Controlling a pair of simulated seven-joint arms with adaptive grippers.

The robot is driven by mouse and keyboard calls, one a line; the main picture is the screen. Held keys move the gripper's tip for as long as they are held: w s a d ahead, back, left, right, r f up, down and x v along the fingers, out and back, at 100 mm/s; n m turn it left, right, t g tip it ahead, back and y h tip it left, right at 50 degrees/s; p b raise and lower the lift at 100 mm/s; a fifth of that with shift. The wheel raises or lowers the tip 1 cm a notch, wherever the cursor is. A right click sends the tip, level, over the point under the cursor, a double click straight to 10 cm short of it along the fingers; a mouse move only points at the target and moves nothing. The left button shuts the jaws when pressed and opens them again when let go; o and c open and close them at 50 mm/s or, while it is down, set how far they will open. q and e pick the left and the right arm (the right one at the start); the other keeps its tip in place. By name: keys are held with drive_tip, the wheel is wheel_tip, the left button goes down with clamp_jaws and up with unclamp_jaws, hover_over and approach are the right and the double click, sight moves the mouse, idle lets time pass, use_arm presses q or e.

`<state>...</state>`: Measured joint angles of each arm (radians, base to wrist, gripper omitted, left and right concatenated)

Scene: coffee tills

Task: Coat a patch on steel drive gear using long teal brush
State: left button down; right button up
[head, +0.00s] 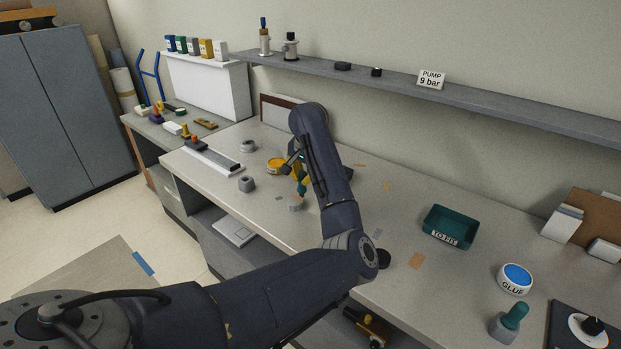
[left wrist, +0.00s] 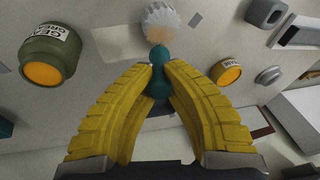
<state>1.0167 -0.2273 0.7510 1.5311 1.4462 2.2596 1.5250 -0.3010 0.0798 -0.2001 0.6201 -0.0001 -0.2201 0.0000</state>
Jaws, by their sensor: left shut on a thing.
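My left gripper (left wrist: 158,82) is shut on the teal brush (left wrist: 157,60), with its yellow fingers on either side of the handle. The brush points away from the wrist toward the pale steel gear (left wrist: 161,17) at the top of the left wrist view. Its tip overlaps the gear's near edge there; I cannot tell whether they touch. In the head view my left gripper (head: 301,184) is low over the bench, just above the gear (head: 296,203), partly behind my arm. My right gripper is not in view.
A green labelled jar (left wrist: 50,50) with an orange top and a smaller yellow tin (left wrist: 225,72) stand near the gear. A teal tray (head: 450,227), a glue pot (head: 515,279) and another teal-handled thing (head: 512,319) are at right.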

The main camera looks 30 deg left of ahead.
use_arm(q)
drive_tip(key=a, duration=0.2)
drive_tip(key=shift+w+a+f, duration=0.1)
drive_tip(key=shift+a+f, duration=0.1)
drive_tip(key=shift+a, duration=0.15)
drive_tip(key=shift+w+a, duration=0.1)
wheel_tip(320, 180, up, 10)
drive_tip(key=shift+f, duration=0.1)
idle(0.7)
